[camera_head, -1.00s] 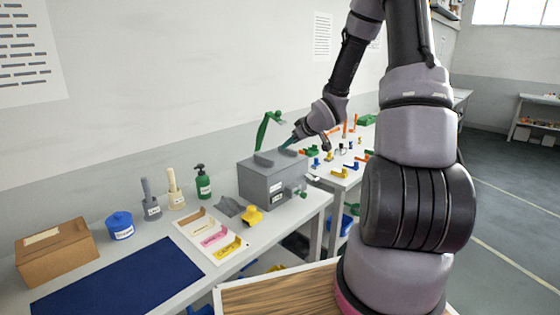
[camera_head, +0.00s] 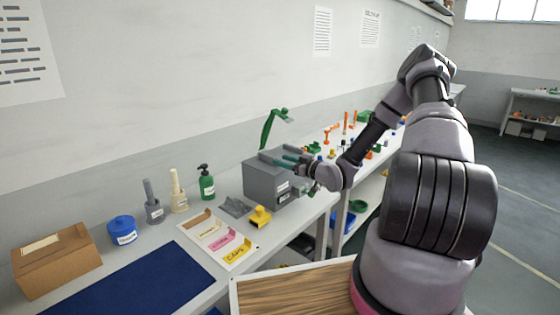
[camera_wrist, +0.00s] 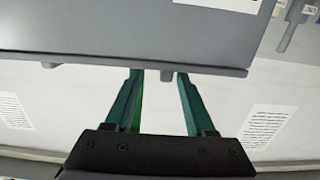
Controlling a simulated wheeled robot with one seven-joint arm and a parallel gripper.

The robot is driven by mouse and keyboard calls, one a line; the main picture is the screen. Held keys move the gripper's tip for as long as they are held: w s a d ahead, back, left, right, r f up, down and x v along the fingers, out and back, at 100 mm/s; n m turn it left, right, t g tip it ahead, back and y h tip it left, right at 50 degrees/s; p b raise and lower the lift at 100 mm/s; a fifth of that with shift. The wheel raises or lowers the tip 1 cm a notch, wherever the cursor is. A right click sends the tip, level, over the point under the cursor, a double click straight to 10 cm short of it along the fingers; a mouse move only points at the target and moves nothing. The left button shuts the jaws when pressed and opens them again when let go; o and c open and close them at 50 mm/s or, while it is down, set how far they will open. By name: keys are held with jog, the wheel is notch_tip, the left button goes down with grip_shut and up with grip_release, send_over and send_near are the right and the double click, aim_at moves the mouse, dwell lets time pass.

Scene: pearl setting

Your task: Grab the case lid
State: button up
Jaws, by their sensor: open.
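The grey case (camera_head: 262,183) stands on the bench near its right end, with white labels on its front. Its closed-looking flat top (camera_head: 254,162) is partly covered by my gripper, and I cannot make out a separate lid seam. My gripper (camera_head: 280,157) reaches in from the right, level with the top of the case, its teal fingers lying across it. In the wrist view, the grey case (camera_wrist: 130,35) fills the upper part. Contact cannot be told.
A green curved stand (camera_head: 269,128) rises behind the case. A yellow piece (camera_head: 260,217) and a grey piece (camera_head: 235,207) lie left of it, near a labelled tray (camera_head: 207,243). A green pump bottle (camera_head: 206,186) stands further left. A second bench with small parts is beyond.

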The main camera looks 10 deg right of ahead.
aim_at(260, 155)
jog(key=x, duration=0.6)
jog(key=shift+w+a+f, duration=0.1)
jog(key=shift+a+f, duration=0.1)
jog(key=shift+a, duration=0.3)
grip_shut()
